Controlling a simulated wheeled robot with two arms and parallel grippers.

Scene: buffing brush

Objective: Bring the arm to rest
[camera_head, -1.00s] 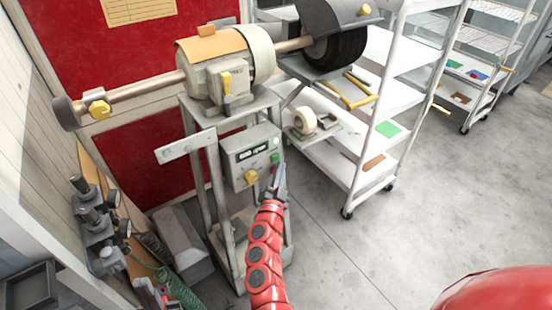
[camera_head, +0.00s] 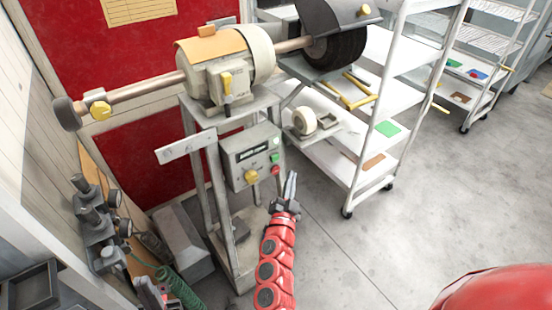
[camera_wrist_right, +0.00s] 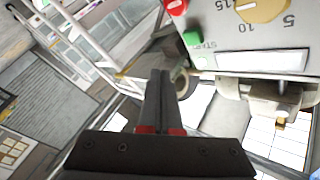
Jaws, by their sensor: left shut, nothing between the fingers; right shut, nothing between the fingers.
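My right gripper (camera_head: 291,180) is shut and empty, just to the right of the control panel (camera_head: 250,155) of the buffing machine in the head view. In the right wrist view its closed fingers (camera_wrist_right: 160,95) point up the picture and hold nothing. The panel (camera_wrist_right: 250,35) is close at the upper right there, with a gap between it and the fingers. It has a red button (camera_wrist_right: 176,6), a green button (camera_wrist_right: 193,38) and a yellow dial (camera_wrist_right: 262,8).
The buffing machine (camera_head: 215,75) stands on a metal stand against a red wall panel. A white shelf cart (camera_head: 345,175) stands to the right, close behind the gripper. Gauges and a green coiled hose (camera_head: 178,287) are at lower left. Grey floor (camera_head: 440,200) is clear at right.

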